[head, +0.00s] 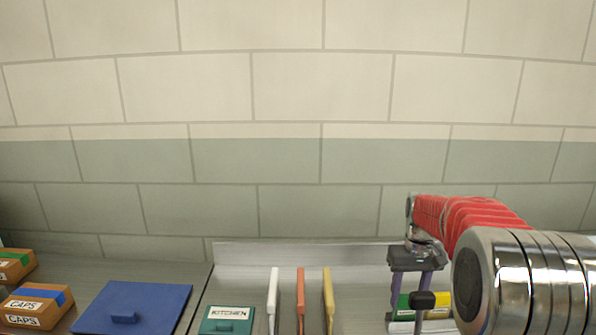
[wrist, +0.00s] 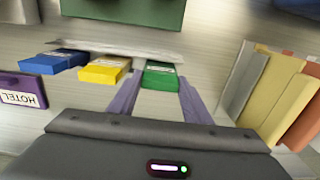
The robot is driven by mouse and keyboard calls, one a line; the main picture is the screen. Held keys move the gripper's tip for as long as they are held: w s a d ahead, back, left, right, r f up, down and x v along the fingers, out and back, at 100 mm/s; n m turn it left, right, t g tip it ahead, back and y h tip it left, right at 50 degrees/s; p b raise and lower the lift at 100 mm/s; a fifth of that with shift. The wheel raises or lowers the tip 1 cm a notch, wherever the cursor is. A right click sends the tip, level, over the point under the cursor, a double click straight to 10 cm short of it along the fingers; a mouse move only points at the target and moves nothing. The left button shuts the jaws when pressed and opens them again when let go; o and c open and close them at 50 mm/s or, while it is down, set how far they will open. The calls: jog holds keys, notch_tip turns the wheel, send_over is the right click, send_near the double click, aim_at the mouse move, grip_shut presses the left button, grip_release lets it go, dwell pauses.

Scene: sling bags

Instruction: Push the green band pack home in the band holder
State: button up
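The green band pack (wrist: 161,79) sits at the right end of the row in the wrist view, its far end at the pale edge of the band holder (wrist: 115,44). My gripper (wrist: 160,84) has a purple finger against each side of this pack and looks shut on it. The yellow band pack (wrist: 104,72) is just left of it, and the blue band pack (wrist: 53,62) is further left. In the head view, my gripper (head: 412,285) points down at the green pack (head: 402,303), with the yellow pack (head: 440,303) to its right. How deep the green pack sits is hidden.
In the wrist view a purple HOTEL tag (wrist: 20,97) lies left, a dark green block (wrist: 125,10) beyond, and upright panels (wrist: 262,85) right. In the head view a KITCHEN plate (head: 227,318), a blue lid (head: 135,305) and CAPS boxes (head: 37,305) lie left.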

jog(key=shift+s+f, duration=0.15)
jog(key=shift+f, duration=0.25)
jog(key=c, duration=0.5)
jog(key=shift+w+r, duration=0.2)
jog(key=shift+r, duration=2.75)
jog(key=shift+c, duration=0.2)
jog(key=shift+r, duration=0.3)
